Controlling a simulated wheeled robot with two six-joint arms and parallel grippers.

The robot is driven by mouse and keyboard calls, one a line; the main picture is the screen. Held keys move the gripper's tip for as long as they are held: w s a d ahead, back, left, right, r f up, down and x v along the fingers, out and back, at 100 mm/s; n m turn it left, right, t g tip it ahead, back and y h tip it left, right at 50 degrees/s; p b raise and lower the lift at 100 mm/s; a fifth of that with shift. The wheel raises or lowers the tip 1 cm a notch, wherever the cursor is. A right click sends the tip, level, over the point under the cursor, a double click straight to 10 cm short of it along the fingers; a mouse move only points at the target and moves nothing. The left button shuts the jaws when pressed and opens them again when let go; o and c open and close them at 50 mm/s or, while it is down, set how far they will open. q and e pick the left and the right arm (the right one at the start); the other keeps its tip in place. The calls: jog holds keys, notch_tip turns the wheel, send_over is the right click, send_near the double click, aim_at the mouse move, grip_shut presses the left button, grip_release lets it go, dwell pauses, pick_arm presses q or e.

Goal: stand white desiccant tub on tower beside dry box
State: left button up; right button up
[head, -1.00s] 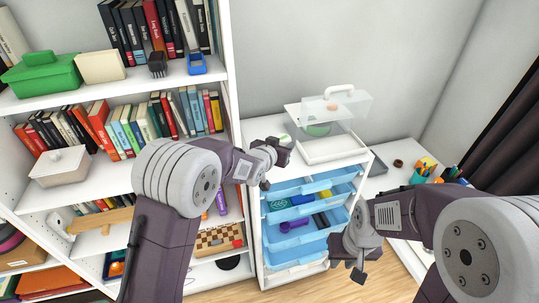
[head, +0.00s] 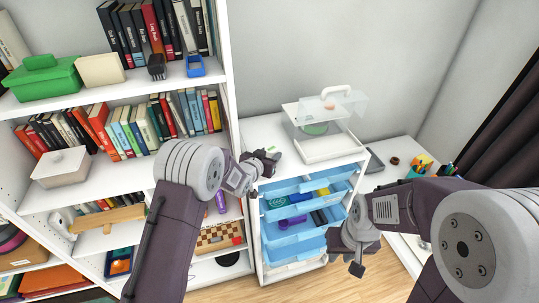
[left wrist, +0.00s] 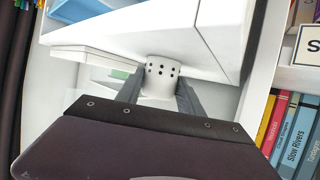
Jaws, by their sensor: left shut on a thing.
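The white desiccant tub (left wrist: 160,78), with several dark holes in its side, is between the fingers of my left gripper (left wrist: 158,95) in the left wrist view. In the head view my left gripper (head: 270,163) is at the front left edge of the white drawer tower's top (head: 262,130), and the arm hides most of the tub. A pale green patch shows just beyond the fingertips; I cannot tell what it is. The clear dry box (head: 325,120), with a white handle, stands on the tower's right part. My right gripper (head: 356,268) is low in front of the tower; its jaws are unclear.
The tower's blue drawers (head: 300,232) stick out at the front, holding small items. A full bookshelf (head: 120,190) stands close on the left. A low white desk (head: 400,160) with a pen cup is on the right.

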pick_arm(q)
jog(key=o, duration=1.3)
jog(key=shift+o, duration=0.5)
jog(key=shift+f, duration=0.1)
jog(key=shift+w, duration=0.1)
jog(key=shift+r+p, duration=0.3)
jog(key=shift+p, duration=0.05)
jog(key=b+v, duration=0.2)
jog(key=v, duration=1)
jog(key=shift+a+f, duration=0.1)
